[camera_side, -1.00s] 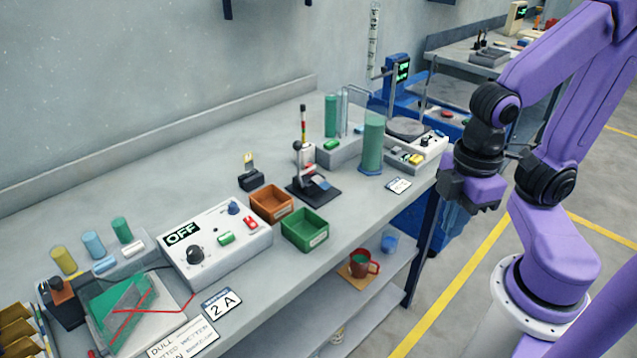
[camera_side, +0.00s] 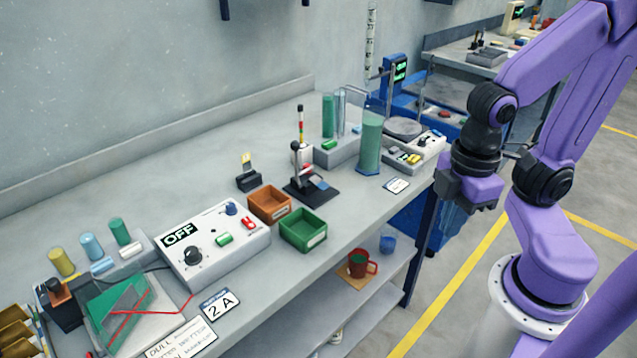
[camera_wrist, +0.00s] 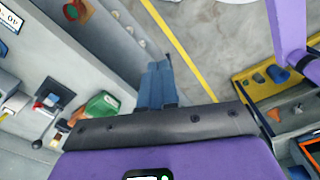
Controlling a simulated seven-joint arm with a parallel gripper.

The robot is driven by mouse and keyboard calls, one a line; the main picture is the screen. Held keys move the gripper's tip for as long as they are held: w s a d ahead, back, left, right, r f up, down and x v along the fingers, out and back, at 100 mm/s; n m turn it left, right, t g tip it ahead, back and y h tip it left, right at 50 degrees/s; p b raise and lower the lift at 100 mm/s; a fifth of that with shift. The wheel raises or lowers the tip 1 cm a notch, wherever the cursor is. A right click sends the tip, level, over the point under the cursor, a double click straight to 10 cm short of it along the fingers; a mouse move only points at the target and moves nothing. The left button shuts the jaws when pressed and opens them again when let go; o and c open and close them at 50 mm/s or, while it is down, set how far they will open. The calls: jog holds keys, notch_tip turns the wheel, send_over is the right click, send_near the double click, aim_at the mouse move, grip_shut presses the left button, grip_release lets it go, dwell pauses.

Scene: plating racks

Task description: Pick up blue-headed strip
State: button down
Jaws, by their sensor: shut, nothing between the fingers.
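I cannot make out a strip with a blue head for certain in either view. A thin upright strip (camera_side: 300,122) with coloured bands stands at the small black stand (camera_side: 312,192) on the bench. A yellow-topped piece (camera_side: 246,160) stands in a small black holder (camera_side: 249,182) to its left. My gripper (camera_side: 468,200) is shut and empty, off the right end of the bench and well apart from these things.
An orange bin (camera_side: 270,216) and a green bin (camera_side: 302,244) sit at the bench front beside a grey box marked OFF (camera_side: 250,247). A green cylinder (camera_side: 370,145) stands towards the right end. A red mug (camera_side: 357,265) is on the lower shelf. The back-left bench top is clear.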

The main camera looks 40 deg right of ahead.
jog(key=c, duration=0.8)
grip_release()
jog(key=w+a+r+m, duration=0.2)
jog(key=w+a+m, duration=0.1)
jog(key=w, duration=0.5)
jog(key=m, duration=1)
send_over(319, 183)
jog(key=f, duration=1.1)
jog(key=shift+d, duration=0.2)
jog(key=shift+a+f, duration=0.15)
jog(key=shift+f, duration=2.9)
